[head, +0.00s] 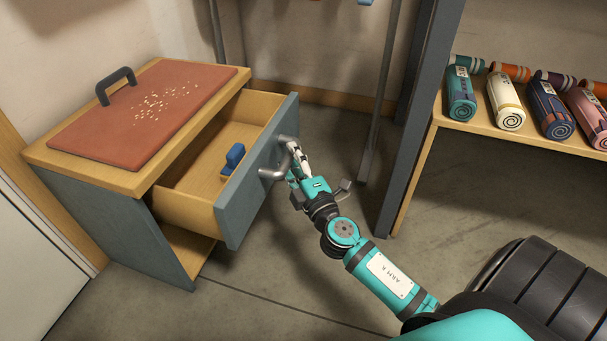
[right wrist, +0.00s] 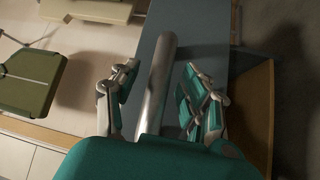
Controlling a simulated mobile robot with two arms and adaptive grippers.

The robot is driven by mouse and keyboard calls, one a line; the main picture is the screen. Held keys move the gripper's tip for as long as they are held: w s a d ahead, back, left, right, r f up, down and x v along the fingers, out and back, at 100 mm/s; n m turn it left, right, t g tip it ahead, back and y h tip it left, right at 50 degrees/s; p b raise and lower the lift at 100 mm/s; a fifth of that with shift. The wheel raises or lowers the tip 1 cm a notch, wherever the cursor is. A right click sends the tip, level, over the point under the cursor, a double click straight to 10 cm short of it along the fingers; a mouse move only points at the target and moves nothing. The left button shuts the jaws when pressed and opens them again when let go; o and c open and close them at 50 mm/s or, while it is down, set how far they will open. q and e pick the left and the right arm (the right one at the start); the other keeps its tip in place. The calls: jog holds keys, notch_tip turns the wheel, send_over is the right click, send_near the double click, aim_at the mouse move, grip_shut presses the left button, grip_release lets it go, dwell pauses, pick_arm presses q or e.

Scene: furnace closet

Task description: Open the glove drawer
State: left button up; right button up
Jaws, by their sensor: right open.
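The glove drawer (head: 240,185) is pulled well out of the low wooden cabinet (head: 120,220), and its inside shows. It has a blue-grey front with a grey bar handle (head: 272,174). My right gripper (head: 297,160) is at the handle, in front of the drawer. In the right wrist view the handle (right wrist: 156,80) runs between the two spread fingers of my right gripper (right wrist: 160,68), with gaps on both sides. A small blue object (head: 233,158) lies in the drawer. My left gripper is out of view.
A reddish board (head: 140,120) with a dark handle and pale crumbs lies on the cabinet top. A shelf (head: 520,132) with rolled bundles stands at the right, behind a dark post (head: 407,130). Open concrete floor lies before the drawer.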

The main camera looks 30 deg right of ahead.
jog(key=s+a+f, duration=0.1)
jog(key=s, duration=0.9)
jog(key=shift+s+a+f, duration=0.2)
jog(key=shift+s+f, duration=0.05)
jog(key=shift+s, duration=0.05)
